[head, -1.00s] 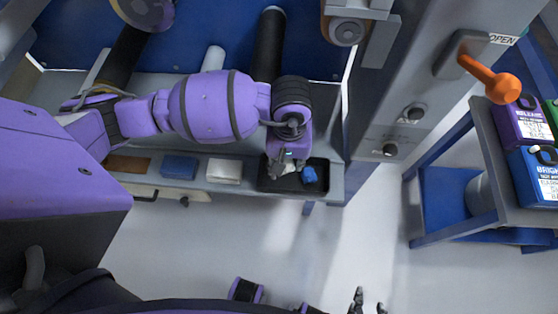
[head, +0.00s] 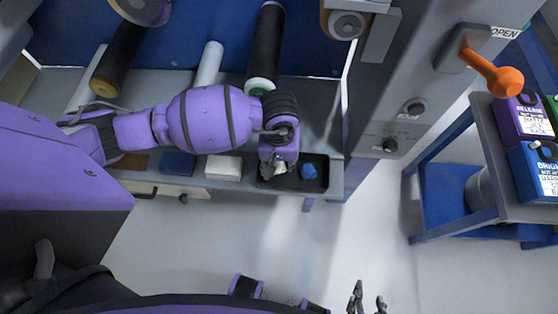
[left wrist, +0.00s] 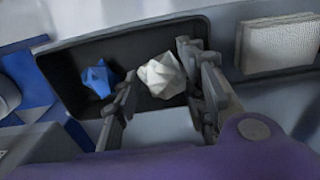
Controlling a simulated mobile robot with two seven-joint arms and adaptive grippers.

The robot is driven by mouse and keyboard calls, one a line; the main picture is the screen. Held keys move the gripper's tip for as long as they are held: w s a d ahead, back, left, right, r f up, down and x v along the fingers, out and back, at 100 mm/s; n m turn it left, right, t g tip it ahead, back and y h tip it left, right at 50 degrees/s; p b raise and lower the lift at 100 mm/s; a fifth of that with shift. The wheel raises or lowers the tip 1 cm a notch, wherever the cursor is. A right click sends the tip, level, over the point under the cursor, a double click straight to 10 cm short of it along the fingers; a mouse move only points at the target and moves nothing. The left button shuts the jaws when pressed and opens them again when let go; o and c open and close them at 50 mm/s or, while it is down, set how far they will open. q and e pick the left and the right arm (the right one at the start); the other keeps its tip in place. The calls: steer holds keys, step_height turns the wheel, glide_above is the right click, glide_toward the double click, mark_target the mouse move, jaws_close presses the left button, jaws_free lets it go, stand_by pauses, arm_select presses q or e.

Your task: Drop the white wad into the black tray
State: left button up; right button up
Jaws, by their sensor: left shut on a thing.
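The white wad (left wrist: 162,76) is between the fingers of my left gripper (left wrist: 158,78) in the left wrist view, and the gripper is shut on it. In the head view the white wad (head: 281,168) shows small below my left gripper, over the left part of the black tray (head: 318,186). I cannot tell whether it touches the tray floor. A blue wad (head: 309,171) lies in the tray to the right; it also shows in the left wrist view (left wrist: 98,78). My right gripper (head: 367,302) is at the bottom edge of the head view, fingers apart and empty.
A white pad (head: 223,167) and a blue pad (head: 178,163) lie left of the tray on the ledge. A black roller (head: 266,45) and a white roller (head: 207,66) stick out above. An orange handle (head: 492,74) and a blue cart (head: 450,205) stand to the right.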

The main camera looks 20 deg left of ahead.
arm_select(q)
steer(key=shift+f, duration=0.4)
steer(key=o, duration=0.8)
arm_select(e)
steer(key=shift+s+f, duration=0.35)
steer(key=shift+s, duration=0.15)
arm_select(q)
steer(key=shift+r, duration=0.1)
